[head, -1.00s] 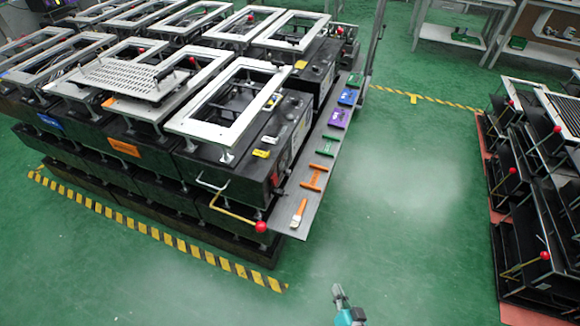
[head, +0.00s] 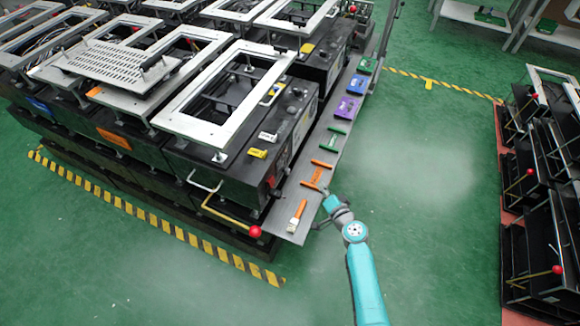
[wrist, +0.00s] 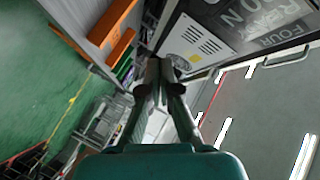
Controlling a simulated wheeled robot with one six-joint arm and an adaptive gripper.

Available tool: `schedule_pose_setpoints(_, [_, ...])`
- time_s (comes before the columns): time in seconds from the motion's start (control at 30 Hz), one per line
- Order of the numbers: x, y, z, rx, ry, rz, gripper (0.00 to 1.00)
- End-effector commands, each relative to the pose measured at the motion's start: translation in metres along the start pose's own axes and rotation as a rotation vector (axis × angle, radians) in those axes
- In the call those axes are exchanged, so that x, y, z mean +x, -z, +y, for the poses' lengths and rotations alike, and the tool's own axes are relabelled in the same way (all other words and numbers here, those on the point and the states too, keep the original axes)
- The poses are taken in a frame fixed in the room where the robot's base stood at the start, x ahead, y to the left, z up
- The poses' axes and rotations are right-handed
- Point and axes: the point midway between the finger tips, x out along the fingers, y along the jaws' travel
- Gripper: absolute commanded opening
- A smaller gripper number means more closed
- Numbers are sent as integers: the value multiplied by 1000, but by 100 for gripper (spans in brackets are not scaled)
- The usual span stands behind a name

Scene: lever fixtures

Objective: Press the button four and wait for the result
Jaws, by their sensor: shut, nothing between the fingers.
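In the wrist view, a dark panel (wrist: 250,24) bears lettering that includes "FOUR". A pale plate (wrist: 197,42) with slots adjoins it, with a small yellowish round mark (wrist: 193,58) near the fingertips. I cannot tell which part is button four. My gripper (wrist: 160,72) is shut and empty, its fingertips pointing at the lower edge of this plate; contact cannot be told. In the head view my gripper (head: 326,193) is at the outer edge of the grey shelf, beside the orange handles, in front of the black machine (head: 240,165).
The grey shelf (head: 285,218) carries orange (head: 312,175), green (head: 338,130) and purple (head: 347,107) pieces. A lever with a red ball (head: 255,232) sticks out at the machine's near corner. Open green floor (head: 420,190) lies right, with more lever fixtures (head: 540,190) beyond.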

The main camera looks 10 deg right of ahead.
Motion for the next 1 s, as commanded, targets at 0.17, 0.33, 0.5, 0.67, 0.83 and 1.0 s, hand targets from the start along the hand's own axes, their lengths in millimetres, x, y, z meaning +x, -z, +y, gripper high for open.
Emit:
schedule_pose_setpoints(0.17, [6,4,-2,10,7,0,0])
schedule_pose_setpoints(0.33, [6,4,-2,10,8,0,0])
schedule_pose_setpoints(0.5, [6,3,-3,9,8,0,0])
schedule_pose_setpoints(0.67, [14,-2,-9,8,10,-2,0])
schedule_pose_setpoints(0.83, [27,-12,-19,8,9,-2,0])
schedule_pose_setpoints(1.0, [43,-23,-30,8,9,-3,0])
